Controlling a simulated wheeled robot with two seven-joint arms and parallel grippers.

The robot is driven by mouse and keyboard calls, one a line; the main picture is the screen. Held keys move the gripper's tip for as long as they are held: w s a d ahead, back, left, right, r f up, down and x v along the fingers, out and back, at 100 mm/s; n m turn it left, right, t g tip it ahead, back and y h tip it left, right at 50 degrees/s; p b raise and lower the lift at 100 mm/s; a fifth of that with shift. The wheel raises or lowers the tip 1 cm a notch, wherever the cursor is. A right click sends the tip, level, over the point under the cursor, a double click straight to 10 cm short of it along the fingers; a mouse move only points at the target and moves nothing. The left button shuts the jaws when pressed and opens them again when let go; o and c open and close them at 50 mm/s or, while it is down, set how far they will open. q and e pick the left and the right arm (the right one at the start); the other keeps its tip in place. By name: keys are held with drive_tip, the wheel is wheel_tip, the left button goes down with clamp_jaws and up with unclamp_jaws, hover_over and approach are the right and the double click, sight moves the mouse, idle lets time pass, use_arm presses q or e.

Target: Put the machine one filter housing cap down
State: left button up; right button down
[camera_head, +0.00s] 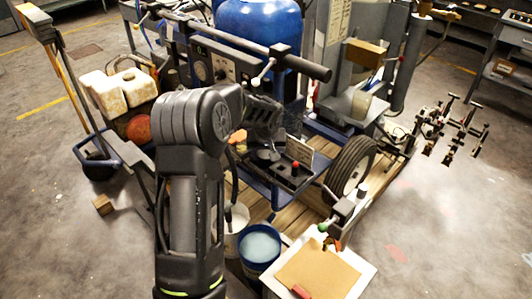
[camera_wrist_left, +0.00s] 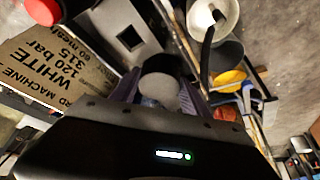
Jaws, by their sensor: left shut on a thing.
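My left gripper (camera_head: 264,142) reaches over the machine from the left, pointing down. It also shows in the wrist view (camera_wrist_left: 160,92). It is shut on a dark grey round cap (camera_wrist_left: 160,80), with one finger on each side. In the head view the cap (camera_head: 265,154) is a small dark shape under the fingers, beside a dark tray (camera_head: 292,182). I cannot tell whether it touches the surface below. A square grey fitting with a dark hole (camera_wrist_left: 130,38) lies just beyond it in the wrist view. My right gripper is not in view.
A cardboard sign reading WHITE, 120 bar (camera_wrist_left: 60,65) stands close by, with a red knob (camera_head: 296,165) near it. A blue tank (camera_head: 257,22) and handlebar (camera_head: 245,48) rise behind. A blue bucket (camera_head: 260,246) stands below in front.

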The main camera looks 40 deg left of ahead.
use_arm(q)
drive_tip(key=shift+f, duration=0.2)
drive_tip(key=o, duration=1.5)
drive_tip(key=shift+r, duration=0.1)
drive_tip(key=shift+c, duration=0.2)
drive_tip(key=shift+r, duration=0.15)
drive_tip(key=b+v, duration=0.1)
drive_tip(key=v, duration=1.1)
drive_tip(key=shift+b, duration=0.4)
